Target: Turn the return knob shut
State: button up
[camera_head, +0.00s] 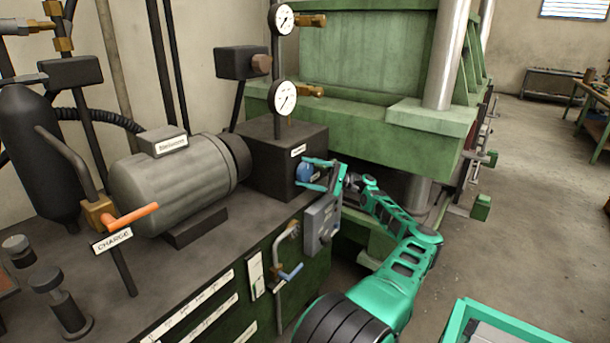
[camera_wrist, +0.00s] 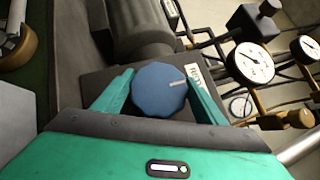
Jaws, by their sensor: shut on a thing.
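The blue return knob (camera_head: 305,172) sits on the front face of a dark block (camera_head: 262,160), under a small white label (camera_head: 298,150). In the wrist view the knob (camera_wrist: 159,89) is round with a scalloped edge, and its white pointer line points to the right, slightly up. My gripper (camera_head: 312,174) reaches the knob from the right in the head view. In the wrist view its two teal fingers (camera_wrist: 158,95) lie on either side of the knob and are shut on it. The label's text is mostly hidden in the wrist view.
Two pressure gauges (camera_head: 283,97) stand above the block. A grey control box (camera_head: 322,222) is just below my gripper. A motor (camera_head: 172,185) and an orange-handled charge valve (camera_head: 130,217) are to the left. The green press (camera_head: 370,70) stands behind. Open floor lies at right.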

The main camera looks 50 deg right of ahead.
jog(key=o, duration=1.1)
jog(key=shift+f, duration=0.1)
jog(key=shift+c, duration=0.2)
jog(key=v, duration=1)
jog(key=shift+s+d+f, duration=0.2)
jog(key=shift+d, duration=0.1)
